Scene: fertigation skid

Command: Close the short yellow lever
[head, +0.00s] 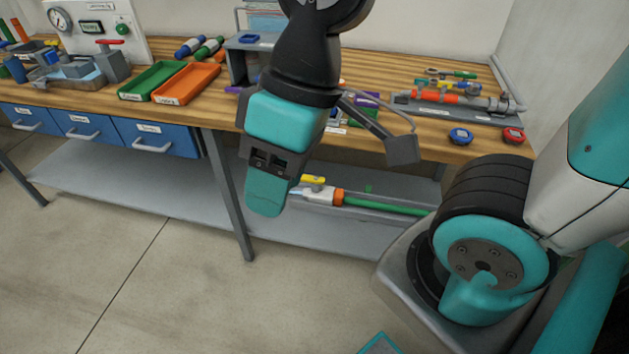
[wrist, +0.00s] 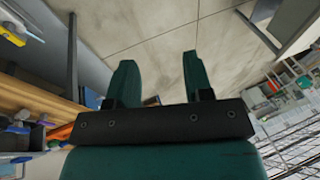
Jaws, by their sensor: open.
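A short yellow lever (head: 313,179) shows in the head view on a white valve body with an orange collar (head: 338,197), in a pipe line at the lower shelf. It looks roughly in line with the pipe, though its exact angle is hard to tell. A yellow piece, probably the same lever, shows at the upper left of the wrist view (wrist: 14,38). My gripper (head: 266,195) points down in front of the bench, left of the lever and apart from it. In the wrist view its two teal fingers (wrist: 157,62) are spread with nothing between them.
The wooden benchtop (head: 350,132) overhangs the shelf (head: 150,198) and pipe. A bench leg (head: 228,195) stands left of my gripper. A green pipe (head: 385,205) runs right from the valve. Blue drawers (head: 155,137) hang at left. The floor in front is clear.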

